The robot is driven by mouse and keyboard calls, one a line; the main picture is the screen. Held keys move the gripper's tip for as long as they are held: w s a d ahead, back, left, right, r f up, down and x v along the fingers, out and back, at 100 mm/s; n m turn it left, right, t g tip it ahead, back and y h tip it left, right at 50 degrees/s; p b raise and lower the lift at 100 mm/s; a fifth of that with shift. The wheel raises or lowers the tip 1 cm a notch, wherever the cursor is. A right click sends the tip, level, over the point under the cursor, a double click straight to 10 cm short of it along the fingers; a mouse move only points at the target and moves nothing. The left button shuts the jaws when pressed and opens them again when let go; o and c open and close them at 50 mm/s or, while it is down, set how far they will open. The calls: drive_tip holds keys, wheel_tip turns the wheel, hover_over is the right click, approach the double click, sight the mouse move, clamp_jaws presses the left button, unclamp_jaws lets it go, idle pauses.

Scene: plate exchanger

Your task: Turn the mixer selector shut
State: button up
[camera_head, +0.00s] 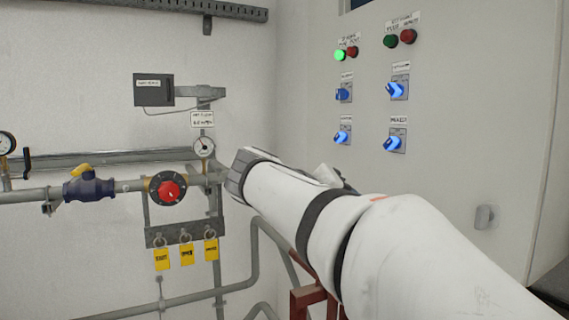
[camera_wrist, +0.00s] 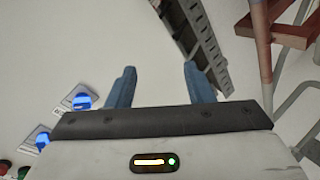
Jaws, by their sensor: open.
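The mixer selector (camera_head: 395,141) appears to be the lower right one of the lit blue selectors on the pale cabinet face. The small label above it seems to read mixer. Its blue handle sits diagonally on a grey plate. In the wrist view, a blue selector (camera_wrist: 80,101) left of the fingers looks like the same one. My gripper (camera_wrist: 157,85) is open, with nothing between its two blue-grey fingers, and apart from the selectors. In the head view my white arm crosses the lower middle, and the fingers cannot be made out.
Other blue selectors (camera_head: 396,89) (camera_head: 342,136) sit close by, under green and red lamps (camera_head: 408,37). A cabinet latch (camera_head: 486,216) is lower right. A red-brown frame (camera_head: 307,300) stands below my arm.

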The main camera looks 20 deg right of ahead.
sight(387, 144)
wheel_tip(387, 144, up, 12)
drive_tip(key=d+f+m+g+h+b, duration=0.1)
drive_tip(key=d+m+g+h+b, duration=0.1)
drive_tip(key=m+h, duration=0.3)
drive_tip(key=d, duration=0.2)
drive_tip(key=w+d+p, duration=0.1)
drive_tip(key=d, duration=0.2)
drive_tip(key=d+p, duration=0.1)
drive_tip(key=d, duration=0.1)
drive_tip(key=shift+w+d+r, duration=0.2)
drive_tip(key=shift+d+r, duration=0.05)
drive_tip(key=c, duration=1)
